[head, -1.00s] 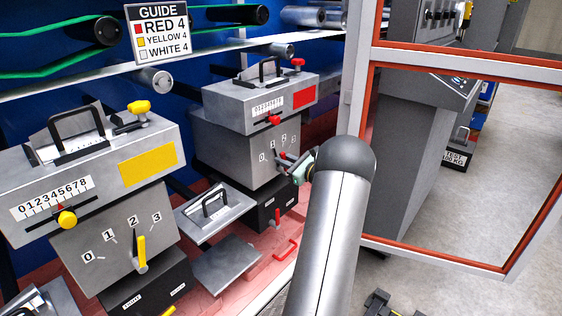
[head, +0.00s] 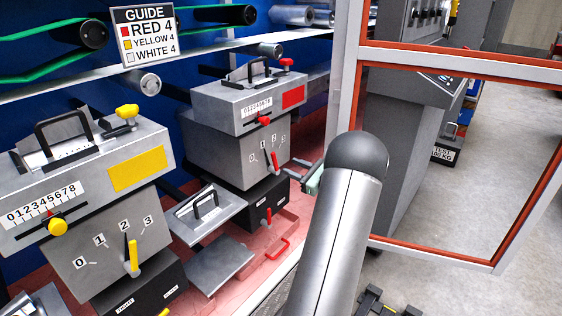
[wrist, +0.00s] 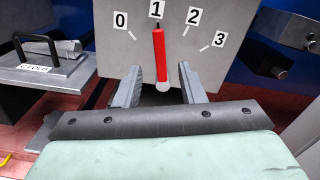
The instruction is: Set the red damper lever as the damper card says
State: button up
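The red damper lever (wrist: 159,57) stands almost upright on a grey panel in the wrist view, its tip at the 1 on a scale from 0 to 3. The lever also shows in the head view (head: 274,162), on the far machine. My gripper (wrist: 161,72) is open, with one finger on each side of the lever's lower part in the picture. In the head view my gripper (head: 311,178) is to the right of the lever, apart from it and partly hidden by my arm. I see no card marked damper; a GUIDE card (head: 148,34) reads red 4, yellow 4, white 4.
A nearer machine has a yellow lever (head: 132,256) close to 2. A red slider knob (head: 263,122) sits above the red lever's panel. A red handle (head: 278,248) is low in front. An orange-edged frame (head: 452,66) stands to the right, with open floor beyond.

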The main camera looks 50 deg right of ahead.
jog(key=s, duration=0.9)
jog(key=shift+p, duration=0.4)
jog(key=shift+a, duration=0.1)
